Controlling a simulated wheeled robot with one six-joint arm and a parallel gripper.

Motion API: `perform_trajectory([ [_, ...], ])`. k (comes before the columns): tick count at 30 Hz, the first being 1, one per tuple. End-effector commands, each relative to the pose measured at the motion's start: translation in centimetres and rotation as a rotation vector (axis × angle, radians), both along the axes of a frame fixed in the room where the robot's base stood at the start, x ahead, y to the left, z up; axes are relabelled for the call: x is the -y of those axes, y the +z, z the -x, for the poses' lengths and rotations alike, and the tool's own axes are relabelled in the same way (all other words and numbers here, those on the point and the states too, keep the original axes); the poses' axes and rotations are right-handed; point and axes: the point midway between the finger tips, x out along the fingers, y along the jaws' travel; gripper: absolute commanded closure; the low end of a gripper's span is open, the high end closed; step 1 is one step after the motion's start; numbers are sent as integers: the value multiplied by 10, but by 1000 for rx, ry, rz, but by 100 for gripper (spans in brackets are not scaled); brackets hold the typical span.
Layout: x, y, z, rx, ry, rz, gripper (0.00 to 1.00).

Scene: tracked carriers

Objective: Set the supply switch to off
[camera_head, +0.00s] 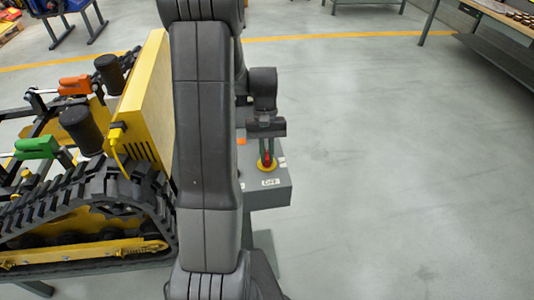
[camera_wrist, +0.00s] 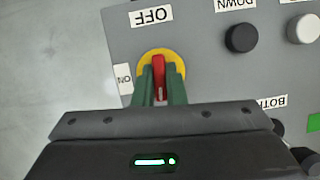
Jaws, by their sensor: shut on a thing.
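The supply switch is a red handle (camera_wrist: 158,62) on a round yellow plate (camera_wrist: 178,57), set in a grey control panel. In the wrist view an OFF label (camera_wrist: 150,16) is above it and an ON label (camera_wrist: 123,78) is to its left. The handle's visible end points up the picture, roughly toward OFF. My gripper (camera_wrist: 159,75) has its green fingers on both sides of the handle, shut on it. In the head view, my gripper (camera_head: 267,150) reaches down to the switch's yellow plate (camera_head: 267,169); my arm covers the panel's left part.
The grey control box (camera_head: 268,195) also carries a black DOWN button (camera_wrist: 241,37) and a white button (camera_wrist: 303,28). A tracked carrier (camera_head: 90,215) with a yellow panel stands left of my arm. The floor at right is clear, with benches behind.

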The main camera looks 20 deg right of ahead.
Motion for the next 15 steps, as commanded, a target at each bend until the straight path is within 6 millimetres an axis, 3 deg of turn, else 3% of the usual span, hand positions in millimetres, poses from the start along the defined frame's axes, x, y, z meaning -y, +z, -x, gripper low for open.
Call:
perform_trajectory([
  [15,0,1,-1,5,98,2,100],
])
